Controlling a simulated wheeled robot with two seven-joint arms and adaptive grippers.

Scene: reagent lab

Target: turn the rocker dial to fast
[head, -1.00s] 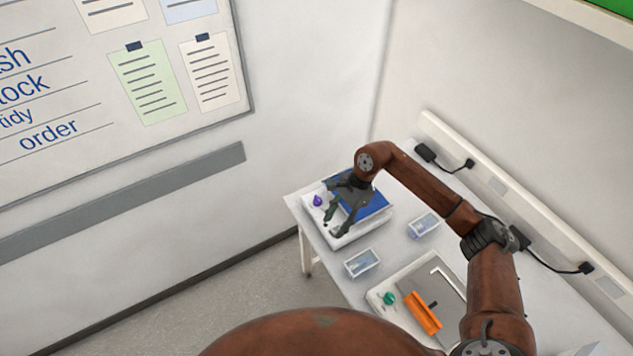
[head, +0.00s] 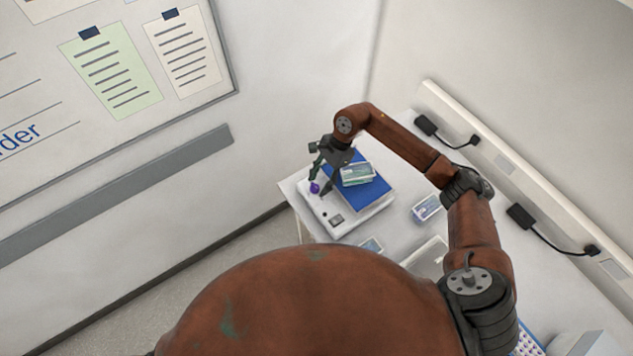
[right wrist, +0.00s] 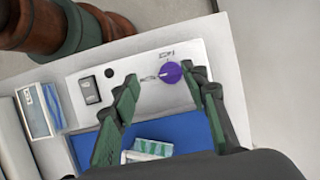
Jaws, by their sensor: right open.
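The rocker (head: 375,204) is a white machine with a blue platform (head: 375,189) on the table. Its purple dial (head: 314,188) is on the front panel; it also shows in the right wrist view (right wrist: 171,72). A pale mark is on the dial's left side, and small printed labels beside and above it are too small to read. My right gripper (head: 321,180) is open over the panel. In the right wrist view its green fingers (right wrist: 166,82) are apart, with the dial between their tips, closer to the right finger. I cannot tell whether they touch it. My left gripper is out of view.
A clear tray with green content (head: 357,174) sits on the blue platform. A black switch (right wrist: 90,90) is on the panel, left of the dial in the wrist view. A clear box (head: 427,208) stands right of the rocker. Power adapters and cables (head: 522,216) lie along the wall.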

